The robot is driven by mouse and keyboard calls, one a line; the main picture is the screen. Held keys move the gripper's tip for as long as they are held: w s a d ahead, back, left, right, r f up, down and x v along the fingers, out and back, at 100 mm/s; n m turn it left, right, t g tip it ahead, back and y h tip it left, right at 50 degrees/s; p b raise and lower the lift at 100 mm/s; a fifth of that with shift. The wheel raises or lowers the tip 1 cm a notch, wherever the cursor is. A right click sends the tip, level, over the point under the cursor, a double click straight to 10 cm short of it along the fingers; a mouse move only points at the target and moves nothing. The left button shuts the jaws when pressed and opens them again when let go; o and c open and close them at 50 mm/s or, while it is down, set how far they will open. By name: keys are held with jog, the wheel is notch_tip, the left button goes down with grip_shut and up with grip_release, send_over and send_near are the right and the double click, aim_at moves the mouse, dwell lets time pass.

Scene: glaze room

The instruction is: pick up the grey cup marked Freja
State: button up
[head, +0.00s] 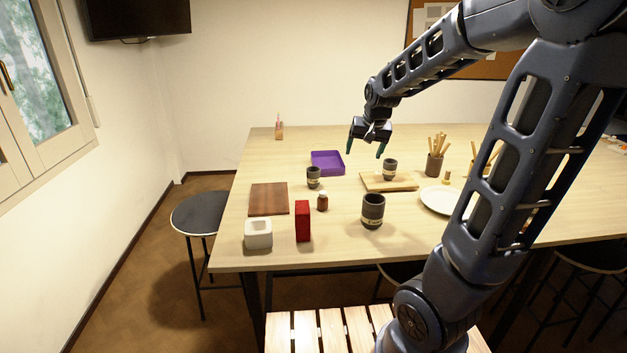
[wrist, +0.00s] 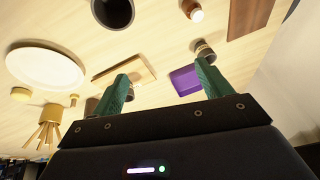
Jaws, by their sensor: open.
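Three dark grey cups with a pale label band stand on the table. The largest cup (head: 372,211) is at the front middle, upright; its label text is too small to read. A smaller cup (head: 313,177) stands left of centre, in front of the purple tray. Another cup (head: 389,169) stands on a light wooden board. I cannot tell which is marked Freja. My gripper (head: 368,150) is open and empty, above the table between the two smaller cups. In the wrist view, my green fingertips (wrist: 162,88) are apart, and the large cup (wrist: 112,12) shows at the top edge.
A purple tray (head: 328,173), wooden board (head: 375,185), dark brown board (head: 268,209), small brown bottle (head: 322,202), red block (head: 302,221), white holder (head: 258,240), white plate (head: 440,208) and pot of sticks (head: 435,163) share the table. A stool (head: 198,213) stands at left.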

jog(key=w+a+f+h, duration=0.1)
jog(key=w+a+f, duration=0.5)
jog(key=w, duration=0.4)
jog(key=t+h, duration=0.1)
jog(key=t, duration=0.1)
send_over(314, 175)
jog(key=s, duration=0.1)
notch_tip(314, 175, down, 7)
jog(key=shift+s+a+f+x, duration=0.1)
jog(key=shift+x, duration=1.65)
jog(key=shift+s+a+f+x, duration=0.1)
jog(key=shift+x, duration=1.6)
jog(key=shift+s+a+x, duration=0.1)
jog(key=shift+a+x, duration=0.05)
jog(key=shift+x, duration=1.6)
jog(key=c, duration=1.1)
jog(key=shift+r, duration=0.15)
jog(key=shift+c, duration=0.2)
